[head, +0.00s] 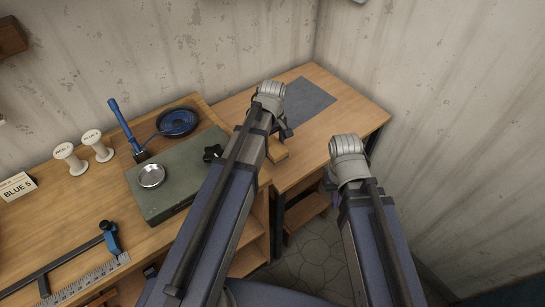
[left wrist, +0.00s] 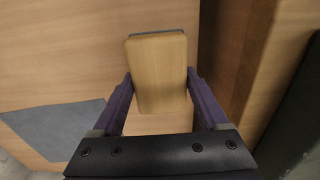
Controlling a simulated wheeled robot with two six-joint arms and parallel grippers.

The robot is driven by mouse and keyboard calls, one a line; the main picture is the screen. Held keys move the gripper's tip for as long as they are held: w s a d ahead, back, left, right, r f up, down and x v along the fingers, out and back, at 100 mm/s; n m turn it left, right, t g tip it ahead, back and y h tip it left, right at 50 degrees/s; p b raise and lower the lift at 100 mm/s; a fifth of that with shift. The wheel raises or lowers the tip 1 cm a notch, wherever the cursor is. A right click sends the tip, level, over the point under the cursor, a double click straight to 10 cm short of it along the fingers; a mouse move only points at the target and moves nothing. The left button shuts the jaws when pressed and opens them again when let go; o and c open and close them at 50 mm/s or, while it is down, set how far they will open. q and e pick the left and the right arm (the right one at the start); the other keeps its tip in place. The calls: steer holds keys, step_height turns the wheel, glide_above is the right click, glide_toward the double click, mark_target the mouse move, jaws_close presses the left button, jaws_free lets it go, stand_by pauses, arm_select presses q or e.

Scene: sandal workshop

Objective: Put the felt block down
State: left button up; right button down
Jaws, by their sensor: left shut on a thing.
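The felt block (left wrist: 158,72) is a pale wooden block with a thin dark grey layer along its far edge in the left wrist view. My left gripper (left wrist: 163,100) is shut on it, one purple finger on each side. In the head view a corner of the block (head: 278,153) shows beside my left arm, over the right-hand wooden bench; the arm hides most of the gripper. I cannot tell if the block touches the bench top. My right arm is at the right in the head view, but its gripper is hidden.
A flat grey mat (head: 306,102) lies at the back of the right-hand bench, with bare wood around it.

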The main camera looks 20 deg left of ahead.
mark_target(272, 153)
arm_select(q)
step_height(272, 153, down, 4)
steer(key=b, duration=0.3)
steer(key=shift+r+b, duration=0.2)
steer(key=shift+b, duration=0.15)
steer(key=shift+f, duration=0.15)
steer(key=o, duration=1.3)
steer(key=shift+o, duration=0.2)
step_height(272, 153, up, 12)
steer(key=p, duration=1.2)
steer(key=shift+r, duration=0.25)
steer(key=s+d+m+y, duration=0.1)
steer(key=s+d+m, duration=1)
steer(key=s+m, duration=0.3)
steer(key=shift+s, duration=0.35)
